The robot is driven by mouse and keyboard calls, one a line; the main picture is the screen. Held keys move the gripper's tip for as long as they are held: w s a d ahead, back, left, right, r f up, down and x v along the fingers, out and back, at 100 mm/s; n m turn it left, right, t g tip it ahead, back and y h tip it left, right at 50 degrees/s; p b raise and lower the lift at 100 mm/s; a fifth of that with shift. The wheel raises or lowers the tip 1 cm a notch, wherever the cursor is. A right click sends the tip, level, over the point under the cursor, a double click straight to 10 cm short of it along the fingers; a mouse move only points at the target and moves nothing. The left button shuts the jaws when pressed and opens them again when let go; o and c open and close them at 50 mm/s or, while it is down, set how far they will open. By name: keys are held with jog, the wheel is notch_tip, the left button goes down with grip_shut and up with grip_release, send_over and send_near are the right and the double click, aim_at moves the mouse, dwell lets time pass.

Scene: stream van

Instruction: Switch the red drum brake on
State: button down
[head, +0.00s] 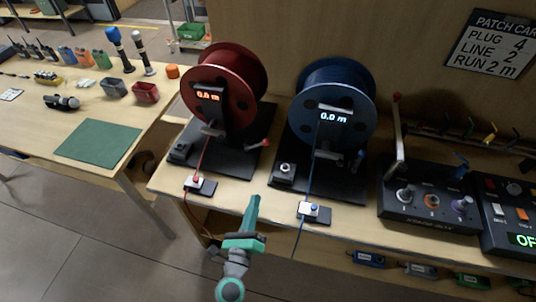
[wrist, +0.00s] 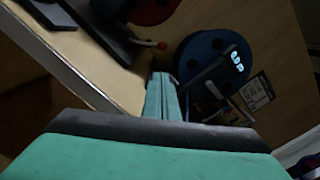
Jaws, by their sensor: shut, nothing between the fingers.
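The red drum (head: 225,85) stands on a black base at the left of the bench, its display reading 0.0 m. A small black box with a grey knob (head: 180,150) sits at the base's left front corner. I cannot tell which part is the brake or its state. A red-tipped crank handle (head: 262,144) is at the right of the drum. My gripper (head: 254,200) is shut and empty, in front of the bench edge, right of and below the red drum. In the wrist view the shut fingers (wrist: 162,85) point towards the blue drum (wrist: 205,65).
The blue drum (head: 330,105) stands right of the red one, also reading 0.0 m. Small front blocks with a red button (head: 197,181) and a blue button (head: 314,209) carry the lines. A control box (head: 430,205) is at right. A green mat (head: 98,143) lies on the left table.

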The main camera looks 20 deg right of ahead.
send_near(257, 145)
jog(key=w+d, duration=0.1)
jog(key=d, duration=0.1)
jog(key=w+d, duration=0.1)
jog(key=d, duration=0.2)
jog(key=w+d, duration=0.1)
jog(key=d, duration=0.1)
jog(key=shift+w+d+r, duration=0.1)
jog(key=shift+d+r, duration=0.1)
jog(key=shift+d, duration=0.15)
jog(key=shift+w+a, duration=0.1)
jog(key=shift+r, duration=0.2)
